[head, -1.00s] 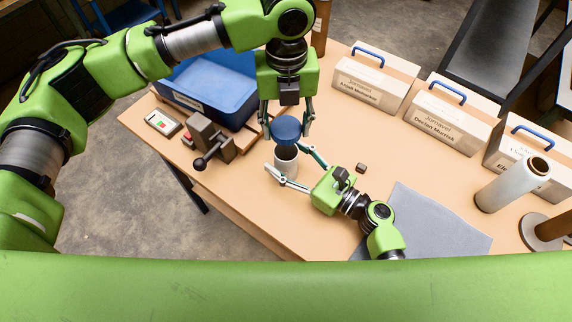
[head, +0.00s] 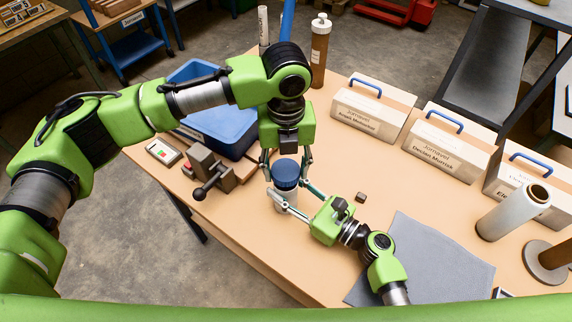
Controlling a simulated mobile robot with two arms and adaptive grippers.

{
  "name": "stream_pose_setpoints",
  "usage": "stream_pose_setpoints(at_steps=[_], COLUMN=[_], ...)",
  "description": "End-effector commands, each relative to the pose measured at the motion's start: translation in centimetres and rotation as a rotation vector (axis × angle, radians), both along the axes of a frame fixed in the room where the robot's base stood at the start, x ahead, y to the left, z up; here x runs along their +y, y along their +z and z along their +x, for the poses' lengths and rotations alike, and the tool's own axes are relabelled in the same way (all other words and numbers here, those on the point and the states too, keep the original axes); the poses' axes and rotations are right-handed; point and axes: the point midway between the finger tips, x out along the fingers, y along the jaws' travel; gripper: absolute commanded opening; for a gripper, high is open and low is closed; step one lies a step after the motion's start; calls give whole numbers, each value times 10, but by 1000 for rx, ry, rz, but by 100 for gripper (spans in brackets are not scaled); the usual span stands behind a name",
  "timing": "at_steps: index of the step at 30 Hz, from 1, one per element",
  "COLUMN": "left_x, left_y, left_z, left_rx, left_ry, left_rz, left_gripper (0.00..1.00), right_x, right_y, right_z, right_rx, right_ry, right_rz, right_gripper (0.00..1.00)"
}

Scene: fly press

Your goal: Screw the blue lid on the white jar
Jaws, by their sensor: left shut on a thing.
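The blue lid (head: 286,169) is held by my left gripper (head: 286,181), which points down with one finger on each side of it. The white jar (head: 287,201) stands upright on the table directly below. The lid covers the jar's mouth and appears to rest on it; I cannot tell whether the threads are engaged. My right gripper (head: 288,192) reaches in from the lower right with its fingers on either side of the jar, closed around its body. The lid and fingers hide part of the jar.
A blue bin (head: 222,125) and a grey press-like device with a black knob (head: 209,170) are at left. Labelled boxes (head: 367,110) line the far right. A small dark block (head: 361,197) sits nearby.

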Motion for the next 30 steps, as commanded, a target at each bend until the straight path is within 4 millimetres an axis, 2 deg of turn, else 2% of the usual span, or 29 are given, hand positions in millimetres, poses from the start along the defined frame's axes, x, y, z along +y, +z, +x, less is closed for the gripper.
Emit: stream_pose_setpoints(at_steps=[3,17,30], left_x=[0,0,0], left_y=[-8,-7,-25], left_z=[0,0,0], left_rx=[0,0,0], left_ry=[0,0,0], left_rz=[0,0,0], left_gripper=[40,40,40], right_x=[0,0,0], right_y=[0,0,1], right_z=[0,0,0], right_rx=[0,-1,-1], right_ry=[0,0,0], right_rz=[0,1,1], right_gripper=[0,0,0])
